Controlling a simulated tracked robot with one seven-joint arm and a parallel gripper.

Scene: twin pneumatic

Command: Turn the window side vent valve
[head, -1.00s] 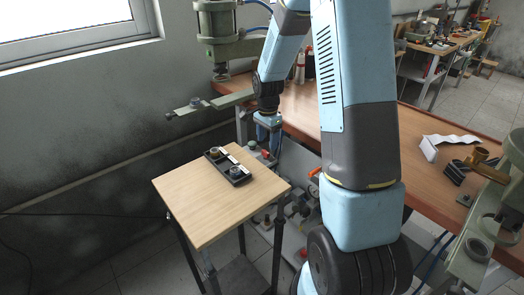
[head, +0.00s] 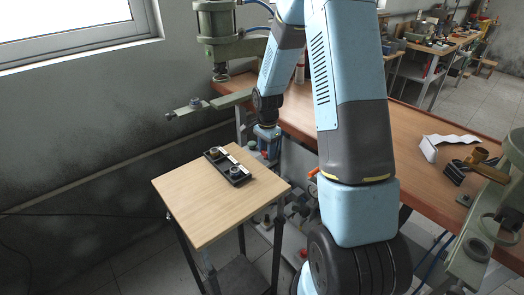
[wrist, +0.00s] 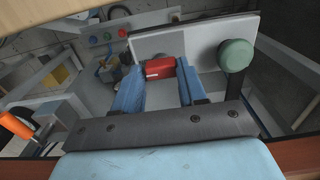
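In the wrist view my gripper (wrist: 159,68) has its two blue fingers apart. A red block-shaped handle (wrist: 160,68) shows between the fingertips, close to the left one; I cannot tell whether either finger touches it. A green round knob (wrist: 235,55) stands to the right of the right finger, in front of a pale plate (wrist: 190,42). I cannot tell from the frames which of these is the window side vent valve. In the head view my gripper (head: 267,146) is low beside the bench edge, behind the small table, its tips partly hidden.
A small wooden table (head: 200,210) with a black two-knob box (head: 230,168) stands left of my gripper. The wooden bench (head: 430,185) is to the right. The wrist view shows an orange handle (wrist: 16,126) at left and small coloured buttons (wrist: 108,37) behind.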

